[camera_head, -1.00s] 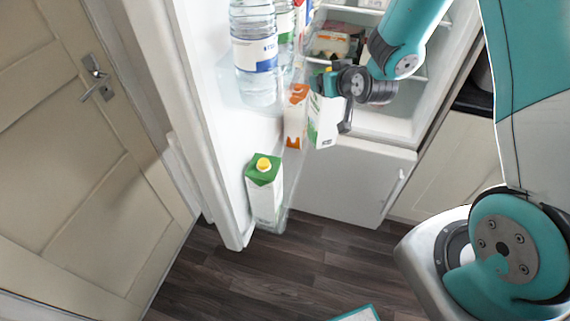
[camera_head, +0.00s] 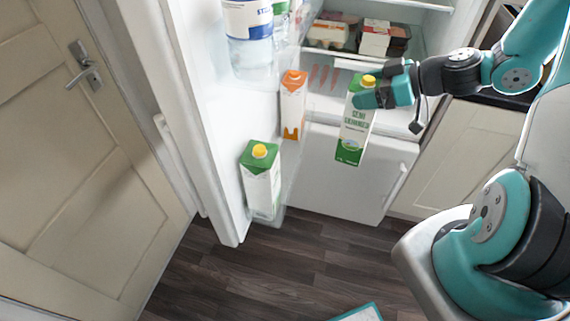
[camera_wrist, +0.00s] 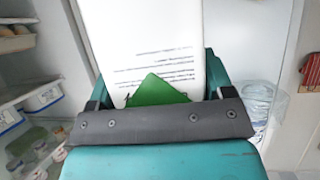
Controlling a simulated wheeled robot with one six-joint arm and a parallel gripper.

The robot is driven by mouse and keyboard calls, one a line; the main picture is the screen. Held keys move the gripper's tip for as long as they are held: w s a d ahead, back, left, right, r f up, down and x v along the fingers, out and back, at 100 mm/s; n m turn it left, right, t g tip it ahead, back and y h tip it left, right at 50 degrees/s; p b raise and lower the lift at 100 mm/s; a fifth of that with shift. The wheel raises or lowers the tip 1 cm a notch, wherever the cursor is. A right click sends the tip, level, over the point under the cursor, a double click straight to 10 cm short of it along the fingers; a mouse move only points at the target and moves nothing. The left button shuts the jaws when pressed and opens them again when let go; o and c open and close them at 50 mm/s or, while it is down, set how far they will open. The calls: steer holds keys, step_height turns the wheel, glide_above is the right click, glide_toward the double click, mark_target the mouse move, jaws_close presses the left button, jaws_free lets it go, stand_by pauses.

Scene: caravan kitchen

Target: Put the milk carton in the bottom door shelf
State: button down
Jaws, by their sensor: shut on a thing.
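My gripper (camera_head: 384,93) is shut on a white and green milk carton (camera_head: 355,125) with a yellow cap. It holds the carton by its upper part, hanging upright in front of the open fridge. In the wrist view the white carton (camera_wrist: 145,40) fills the space between the fingers (camera_wrist: 160,90). The bottom door shelf (camera_head: 268,221) is low on the open fridge door at the left. Another green-topped carton (camera_head: 262,185) with a yellow cap stands in that shelf. An orange and white carton (camera_head: 292,105) stands behind it, to the right. My gripper is up and right of the shelf.
The open fridge door (camera_head: 205,130) stands at the left, with a water bottle (camera_head: 248,35) in a higher door shelf. Fridge shelves hold boxes (camera_head: 375,38). A closed white lower panel (camera_head: 335,180) is below. The dark floor (camera_head: 250,265) in front is clear.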

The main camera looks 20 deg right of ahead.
steer(key=shift+s+d+r+n+g+y, duration=0.25)
steer(key=shift+s+r+n+g+y, duration=0.35)
steer(key=shift+s+r+n, duration=0.3)
steer(key=shift+a+r, duration=0.1)
steer(key=shift+r, duration=0.1)
steer(key=w+a+p, duration=0.7)
steer(key=w+a, duration=0.4)
steer(key=a, duration=0.5)
step_height(320, 180, down, 12)
steer(key=p, duration=0.3)
steer(key=shift+w+r+p, duration=0.2)
steer(key=shift+p, duration=0.1)
steer(key=shift+a, duration=0.1)
